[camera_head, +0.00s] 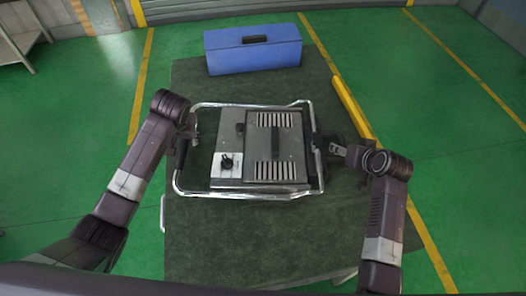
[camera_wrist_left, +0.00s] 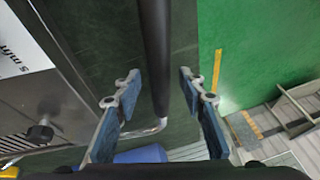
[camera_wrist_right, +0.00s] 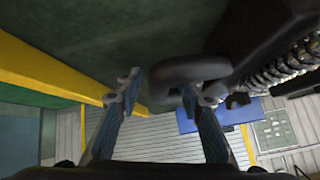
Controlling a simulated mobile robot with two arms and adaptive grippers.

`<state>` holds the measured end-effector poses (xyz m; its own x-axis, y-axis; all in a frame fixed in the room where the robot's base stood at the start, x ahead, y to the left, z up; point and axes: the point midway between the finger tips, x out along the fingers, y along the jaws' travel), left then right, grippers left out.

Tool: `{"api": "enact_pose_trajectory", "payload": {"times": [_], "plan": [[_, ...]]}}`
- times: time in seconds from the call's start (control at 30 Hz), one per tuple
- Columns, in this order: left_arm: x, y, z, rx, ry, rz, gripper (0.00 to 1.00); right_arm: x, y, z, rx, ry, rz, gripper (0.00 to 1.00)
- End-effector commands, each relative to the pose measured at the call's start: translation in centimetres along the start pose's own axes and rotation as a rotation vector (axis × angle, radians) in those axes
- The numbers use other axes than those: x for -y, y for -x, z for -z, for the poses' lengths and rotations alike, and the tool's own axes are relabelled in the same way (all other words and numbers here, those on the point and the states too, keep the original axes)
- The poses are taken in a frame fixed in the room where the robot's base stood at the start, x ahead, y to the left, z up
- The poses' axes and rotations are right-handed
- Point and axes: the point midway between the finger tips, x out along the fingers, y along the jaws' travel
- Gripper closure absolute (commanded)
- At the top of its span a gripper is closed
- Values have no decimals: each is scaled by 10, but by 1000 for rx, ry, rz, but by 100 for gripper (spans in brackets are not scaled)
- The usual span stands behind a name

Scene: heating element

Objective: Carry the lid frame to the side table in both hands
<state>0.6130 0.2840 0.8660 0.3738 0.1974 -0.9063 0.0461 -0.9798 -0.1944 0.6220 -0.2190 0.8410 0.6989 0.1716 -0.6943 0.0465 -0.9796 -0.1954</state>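The lid frame (camera_head: 245,104) is a bright metal tube loop with dark grips at its left and right sides. It surrounds a grey heating unit (camera_head: 229,130) with a slotted cover and a black knob, on a dark green table. My left gripper (camera_head: 192,126) is open at the left grip (camera_head: 181,150); in the left wrist view the black bar (camera_wrist_left: 155,50) lies between the spread fingers (camera_wrist_left: 160,88), apart from both. My right gripper (camera_head: 322,146) is open at the right side; in the right wrist view a black curved grip (camera_wrist_right: 180,72) shows between and behind its fingertips (camera_wrist_right: 163,90). Contact there is unclear.
A blue toolbox (camera_head: 253,58) stands at the table's far end. A yellow bar (camera_head: 352,108) runs along the right edge. The dark table top (camera_head: 240,245) is clear in front of the unit. A metal shelf (camera_head: 20,45) stands at the far left on the green floor.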

Motion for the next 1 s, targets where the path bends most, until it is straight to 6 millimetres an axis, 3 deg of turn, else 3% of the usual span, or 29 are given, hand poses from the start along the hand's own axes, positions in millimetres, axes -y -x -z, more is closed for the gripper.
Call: {"api": "enact_pose_trajectory", "payload": {"times": [0.2, 0.43, 0.73, 1.0], "plan": [[0, 47, 1, -5, -1, -1, 62, 0, 0, 0, 0, 0, 0, 65], [0, 85, 0, -4, 0, -1, 62, 0, 0, 0, 0, 0, 0, 65], [0, 97, -1, 0, 0, 0, 62, -1, 10, 0, -1, 1, -2, 65], [0, 96, -1, -1, 0, 0, 62, -1, 56, 0, -1, 2, -1, 65]]}}
